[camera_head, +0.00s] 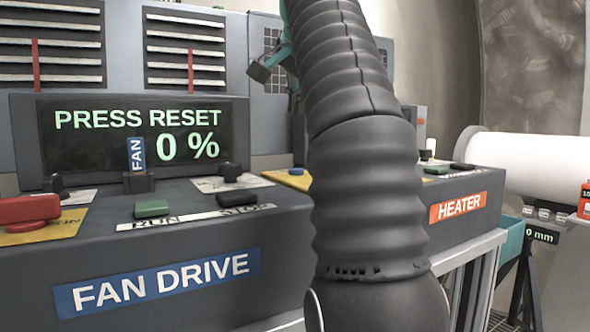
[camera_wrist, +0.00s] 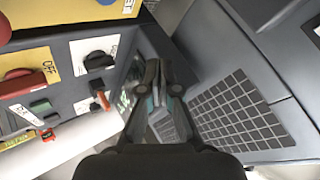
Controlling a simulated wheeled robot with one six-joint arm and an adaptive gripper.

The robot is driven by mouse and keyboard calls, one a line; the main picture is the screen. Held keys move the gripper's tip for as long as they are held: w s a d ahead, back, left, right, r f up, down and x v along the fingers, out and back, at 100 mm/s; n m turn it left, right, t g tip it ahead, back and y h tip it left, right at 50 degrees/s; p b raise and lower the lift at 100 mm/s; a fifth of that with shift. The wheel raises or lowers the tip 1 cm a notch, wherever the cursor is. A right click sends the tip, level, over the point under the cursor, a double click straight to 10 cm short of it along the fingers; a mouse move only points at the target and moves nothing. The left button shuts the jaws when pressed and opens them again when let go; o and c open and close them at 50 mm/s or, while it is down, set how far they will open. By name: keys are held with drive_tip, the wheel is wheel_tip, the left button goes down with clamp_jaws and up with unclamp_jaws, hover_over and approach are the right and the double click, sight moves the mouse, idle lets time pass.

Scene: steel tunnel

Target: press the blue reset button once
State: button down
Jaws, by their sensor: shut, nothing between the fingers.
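In the head view, a small blue-grey cap (camera_head: 296,171) sits on a yellow plate just left of my arm. It may be the blue reset button, but it is partly hidden and too small to be sure. The fan drive screen (camera_head: 145,137) reads PRESS RESET and 0 %. In the wrist view, a yellow plate (camera_wrist: 60,12) at the top has a cut-off label ending in ET. My gripper (camera_wrist: 163,78) is shut and empty there, its fingers apart from the controls at left. My arm hides much of the head view's middle.
An upright FAN tag (camera_head: 136,153) stands before the screen. The heater console (camera_head: 458,206) is right of my arm. A grid (camera_wrist: 240,115) fills the wrist view's right.

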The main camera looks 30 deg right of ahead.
sight(297, 169)
drive_tip(key=shift+f, duration=0.1)
drive_tip(key=shift+f, duration=1.75)
drive_tip(key=shift+f+b, duration=1.5)
drive_tip(key=shift+f, duration=0.95)
drive_tip(key=shift+f, duration=0.15)
drive_tip(key=shift+f, duration=0.3)
drive_tip(key=shift+f+b, duration=0.45)
drive_tip(key=shift+b, duration=0.1)
drive_tip(key=shift+r, duration=0.1)
drive_tip(key=shift+r+p, duration=0.8)
drive_tip(key=shift+p, duration=0.2)
